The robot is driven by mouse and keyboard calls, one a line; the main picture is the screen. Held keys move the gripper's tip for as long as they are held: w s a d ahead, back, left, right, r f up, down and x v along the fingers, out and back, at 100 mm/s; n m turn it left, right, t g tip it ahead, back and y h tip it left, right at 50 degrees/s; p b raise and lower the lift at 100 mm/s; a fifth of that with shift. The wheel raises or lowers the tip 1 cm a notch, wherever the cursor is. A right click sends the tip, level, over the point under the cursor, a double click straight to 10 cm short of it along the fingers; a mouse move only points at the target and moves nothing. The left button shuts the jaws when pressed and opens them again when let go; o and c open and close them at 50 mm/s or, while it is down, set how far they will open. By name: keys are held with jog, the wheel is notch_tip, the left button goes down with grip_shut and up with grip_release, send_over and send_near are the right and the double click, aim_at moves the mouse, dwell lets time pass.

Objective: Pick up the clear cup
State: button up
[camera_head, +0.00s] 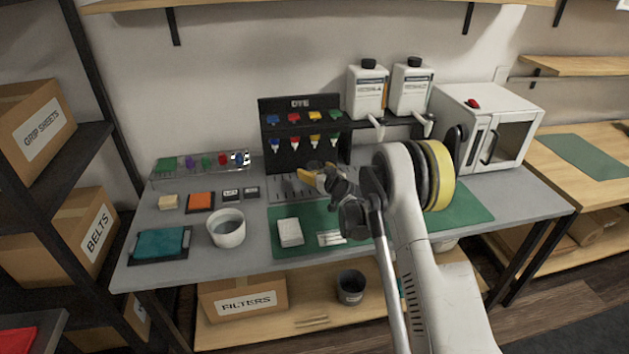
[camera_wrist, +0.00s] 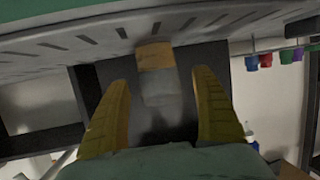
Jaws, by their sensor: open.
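In the wrist view, which looks upside down, a blurred see-through grey shape, apparently the clear cup (camera_wrist: 160,88), shows between the two yellow fingers of my gripper (camera_wrist: 160,77). It has an amber-tan band at the end by the slotted grey tray (camera_wrist: 90,40). The fingers are apart, one on each side of it, with gaps visible. I cannot tell how deep between them it is. In the head view my gripper (camera_head: 306,177) is over the slotted tray (camera_head: 286,192), in front of the black DYE rack (camera_head: 300,103). The cup is not clear there.
A white cup (camera_head: 226,230) stands front left on the grey table. A green mat (camera_head: 360,246) carries a white stack (camera_head: 290,232). Two white bottles (camera_head: 367,92) stand behind my arm, and a white microwave-like box (camera_head: 465,104) is at the right.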

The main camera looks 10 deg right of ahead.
jog(key=shift+w, duration=0.3)
jog(key=c, duration=1.5)
jog(key=shift+r, duration=0.15)
jog(key=shift+s+r+p, duration=0.2)
jog(key=shift+r+p, duration=0.15)
jog(key=shift+p, duration=0.3)
notch_tip(320, 180, up, 5)
jog(key=p, duration=0.3)
jog(key=s+b, duration=0.2)
jog(key=s, duration=1.7)
jog(key=shift+s+r, duration=0.25)
jog(key=shift+r, duration=0.2)
